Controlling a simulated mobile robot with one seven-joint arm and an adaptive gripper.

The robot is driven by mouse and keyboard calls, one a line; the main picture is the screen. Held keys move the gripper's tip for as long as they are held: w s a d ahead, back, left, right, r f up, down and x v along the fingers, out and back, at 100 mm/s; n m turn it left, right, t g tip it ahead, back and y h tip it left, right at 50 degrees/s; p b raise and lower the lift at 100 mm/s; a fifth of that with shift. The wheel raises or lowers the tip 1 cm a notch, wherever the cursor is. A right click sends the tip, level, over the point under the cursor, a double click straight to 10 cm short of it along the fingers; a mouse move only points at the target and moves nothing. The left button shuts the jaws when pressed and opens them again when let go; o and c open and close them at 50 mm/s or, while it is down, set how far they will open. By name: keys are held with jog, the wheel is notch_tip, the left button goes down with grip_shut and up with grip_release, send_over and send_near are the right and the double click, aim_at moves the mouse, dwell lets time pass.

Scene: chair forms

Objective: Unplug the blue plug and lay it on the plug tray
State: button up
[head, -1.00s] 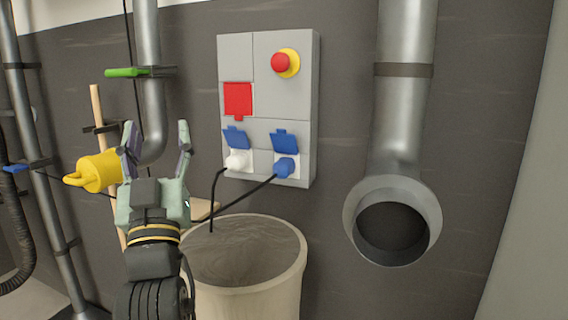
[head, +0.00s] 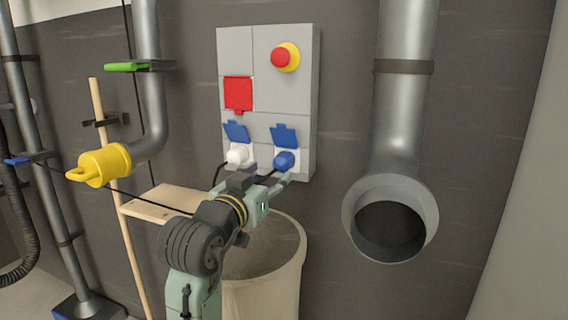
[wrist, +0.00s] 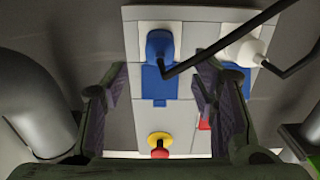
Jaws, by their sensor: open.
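The blue plug (head: 284,161) sits in the lower right socket of the grey wall panel (head: 283,85), under a raised blue flap. In the wrist view the blue plug (wrist: 160,45) shows near the top with its black cable. A white plug (head: 237,155) is in the socket to its left. My gripper (head: 265,178) is just below and in front of the blue plug. In the wrist view its open fingers (wrist: 160,95) stand apart on either side of the blue flap, with nothing between them touching. A light wooden board (head: 160,203) at the left may be the plug tray; I cannot tell.
A large bin (head: 290,285) stands below the panel, under my arm. An open pipe mouth (head: 390,228) is at the right. A yellow capped pipe end (head: 103,165) and a wooden pole (head: 120,220) are at the left. Black cables hang from both plugs.

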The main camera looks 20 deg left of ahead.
jog(key=shift+w+d+p, duration=0.15)
jog(key=shift+w+p, duration=0.3)
jog(key=shift+w, duration=3.85)
jog(key=shift+c, duration=0.3)
grip_shut()
jog(key=shift+s, duration=3)
jog(key=shift+s, duration=0.1)
send_near(282, 172)
jog(key=shift+a+r, duration=0.25)
jog(key=shift+r, duration=0.55)
